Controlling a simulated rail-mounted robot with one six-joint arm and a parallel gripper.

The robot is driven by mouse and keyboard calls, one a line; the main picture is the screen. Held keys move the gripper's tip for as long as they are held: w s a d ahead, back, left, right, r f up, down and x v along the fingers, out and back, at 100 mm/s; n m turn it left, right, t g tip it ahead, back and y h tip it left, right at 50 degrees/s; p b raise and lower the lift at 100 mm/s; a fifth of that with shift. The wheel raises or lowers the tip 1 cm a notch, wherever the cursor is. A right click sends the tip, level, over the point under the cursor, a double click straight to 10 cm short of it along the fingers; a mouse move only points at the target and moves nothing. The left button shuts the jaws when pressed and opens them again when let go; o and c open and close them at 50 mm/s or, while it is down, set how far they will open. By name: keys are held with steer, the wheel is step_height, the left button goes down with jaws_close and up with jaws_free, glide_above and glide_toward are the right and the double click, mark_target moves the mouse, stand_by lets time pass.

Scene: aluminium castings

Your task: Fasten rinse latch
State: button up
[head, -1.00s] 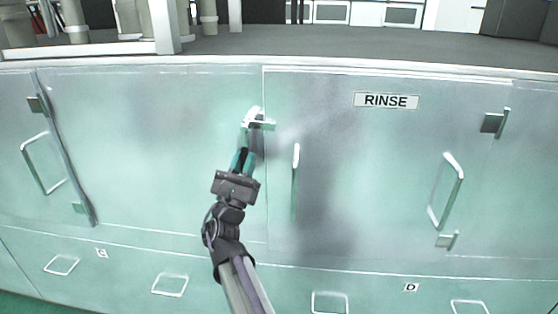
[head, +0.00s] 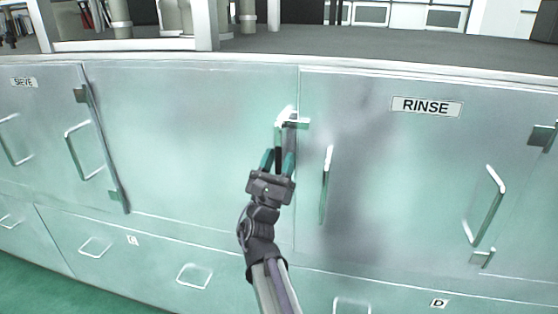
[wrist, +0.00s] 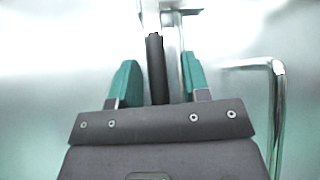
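The RINSE door (head: 400,200) is a pale metal panel with a label at its top and a vertical handle (head: 325,185); it looks flush with the panel on its left. The latch (head: 300,122) sits at the door's upper left edge, with a crosspiece and a lever hanging down. In the wrist view the latch shows as a silver strip and crosspiece (wrist: 182,12) beside a dark grip (wrist: 155,70). My gripper (head: 278,158) is below the latch, its teal fingers (wrist: 159,75) apart on either side of the grip. Contact cannot be told.
A second vertical handle (head: 487,205) and a hinge (head: 542,135) are to the right. A cabinet labelled SIEVE (head: 24,83) is at the left, with another handle (head: 80,150). Drawer handles (head: 193,276) run below. A grey counter (head: 340,47) lies above.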

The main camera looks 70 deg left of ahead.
steer(key=b+v, duration=0.7)
steer(key=v, duration=0.4)
steer(key=shift+b, duration=0.3)
